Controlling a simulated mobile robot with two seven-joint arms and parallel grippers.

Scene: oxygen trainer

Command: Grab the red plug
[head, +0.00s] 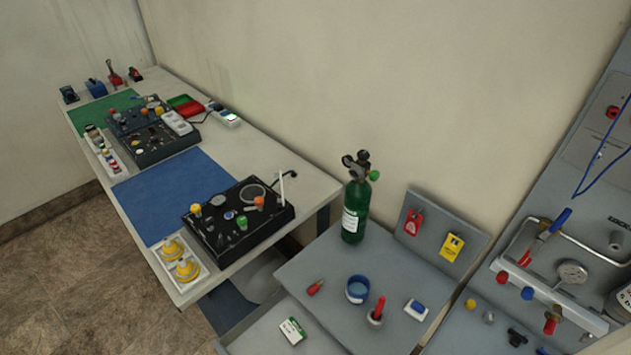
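Two small red things on the grey tabletop (327,314) could be the red plug, and I cannot tell which. One red piece (315,287) with a dark tip lies near the left side of the tabletop. One red upright piece (378,308) stands in a pale round holder (375,320) right of the blue tape roll. Neither of my grippers is in view.
A green oxygen cylinder (355,213) stands at the back of the tabletop. A blue roll (357,289) and a blue-white block (416,309) flank the upright red piece. Red (412,223) and yellow (452,246) tags hang on a slanted panel. A gauge panel (572,271) is at right.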

